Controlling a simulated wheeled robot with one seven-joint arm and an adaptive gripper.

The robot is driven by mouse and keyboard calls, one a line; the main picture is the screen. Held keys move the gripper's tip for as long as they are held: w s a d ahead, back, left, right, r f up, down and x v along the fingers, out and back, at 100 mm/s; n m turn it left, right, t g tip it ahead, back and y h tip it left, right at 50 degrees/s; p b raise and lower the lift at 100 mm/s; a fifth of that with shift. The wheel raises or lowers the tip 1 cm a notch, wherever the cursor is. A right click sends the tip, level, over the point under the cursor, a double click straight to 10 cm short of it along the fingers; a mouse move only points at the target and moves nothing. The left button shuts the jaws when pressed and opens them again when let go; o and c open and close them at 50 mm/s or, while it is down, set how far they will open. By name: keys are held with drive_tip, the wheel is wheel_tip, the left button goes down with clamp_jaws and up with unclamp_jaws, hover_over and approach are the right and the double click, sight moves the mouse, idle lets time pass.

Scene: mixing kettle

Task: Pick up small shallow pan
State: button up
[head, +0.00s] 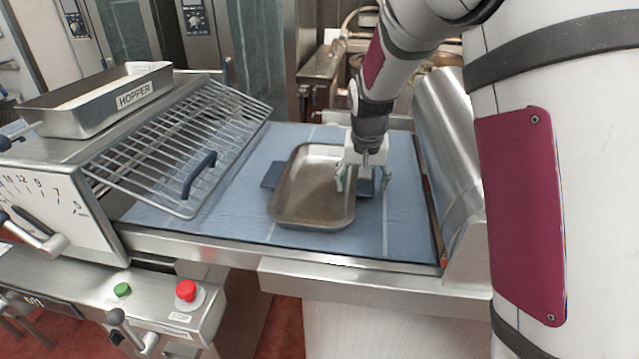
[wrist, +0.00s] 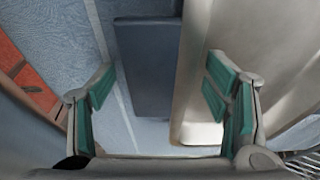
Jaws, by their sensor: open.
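The small shallow metal pan (head: 312,192) lies flat on the blue belt, its brownish inside facing up. Its pale rim and wall also show at right in the wrist view (wrist: 193,75). My gripper (head: 354,183) points down at the pan's right side. Its green-padded fingers are open and empty, and in the wrist view the gap (wrist: 158,88) has the pan's edge in it. The right finger overlaps the pan, and the left finger is over the belt outside it. I cannot tell how far the fingertips are above the rim.
Flat dark blue pieces (head: 272,175) stick out on both sides of the pan; one shows between my fingers (wrist: 148,65). A wire rack (head: 178,145) slopes at left beside a HOPPER tray (head: 98,100). A steel roller cover (head: 450,150) stands at right. Bare belt (head: 300,243) lies in front.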

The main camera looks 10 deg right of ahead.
drive_tip(key=shift+f, duration=0.2)
clamp_jaws()
wheel_tip(320, 180, up, 9)
drive_tip(key=shift+w+f+b, duration=0.1)
drive_tip(key=shift+w+b, duration=0.05)
drive_tip(key=shift+b, duration=0.6)
drive_tip(key=shift+r, duration=0.75)
